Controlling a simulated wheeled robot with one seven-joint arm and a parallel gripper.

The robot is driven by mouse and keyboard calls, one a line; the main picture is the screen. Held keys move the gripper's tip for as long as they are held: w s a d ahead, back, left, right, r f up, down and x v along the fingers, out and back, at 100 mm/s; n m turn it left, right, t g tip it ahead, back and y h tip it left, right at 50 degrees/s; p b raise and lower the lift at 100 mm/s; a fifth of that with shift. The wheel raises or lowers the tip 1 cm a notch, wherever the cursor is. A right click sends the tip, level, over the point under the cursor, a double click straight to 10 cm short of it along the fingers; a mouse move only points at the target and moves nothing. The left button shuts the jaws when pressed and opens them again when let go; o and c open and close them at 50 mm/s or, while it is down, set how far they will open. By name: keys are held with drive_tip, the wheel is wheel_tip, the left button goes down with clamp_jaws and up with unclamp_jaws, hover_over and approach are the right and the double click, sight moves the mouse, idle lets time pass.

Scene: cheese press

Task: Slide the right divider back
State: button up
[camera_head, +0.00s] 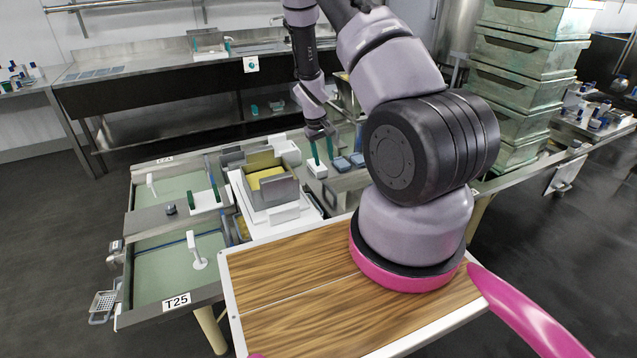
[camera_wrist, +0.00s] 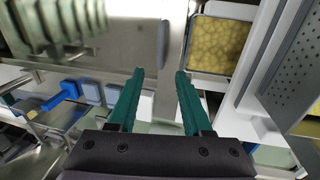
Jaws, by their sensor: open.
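My gripper (camera_head: 323,158) hangs over the right part of the press table, just right of the box of yellow cheese (camera_head: 266,176). Its two green fingers are apart, with nothing seen held between them. In the wrist view, my gripper (camera_wrist: 160,75) has a pale grey metal strip (camera_wrist: 170,62) lying beyond and between its fingertips; I cannot tell whether they touch it. A grey panel (camera_head: 347,187) stands right of the cheese box and may be the right divider; my arm partly hides this area. The cheese (camera_wrist: 221,44) is right of the fingers in the wrist view.
A white block (camera_head: 317,170) sits close below the fingers. Blue-grey containers (camera_head: 349,161) stand to their right. A perforated plate (camera_wrist: 302,62) is at the right of the wrist view. Green-floored basins (camera_head: 165,272) lie left, and a wooden board (camera_head: 290,290) is in front.

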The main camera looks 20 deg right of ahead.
sight(329, 186)
drive_tip(key=f, duration=0.4)
drive_tip(key=d+f, duration=0.1)
drive_tip(key=f, duration=0.3)
drive_tip(key=d+f, duration=0.1)
drive_tip(key=f, duration=0.3)
clamp_jaws()
drive_tip(key=shift+r, duration=0.1)
idle(1.1)
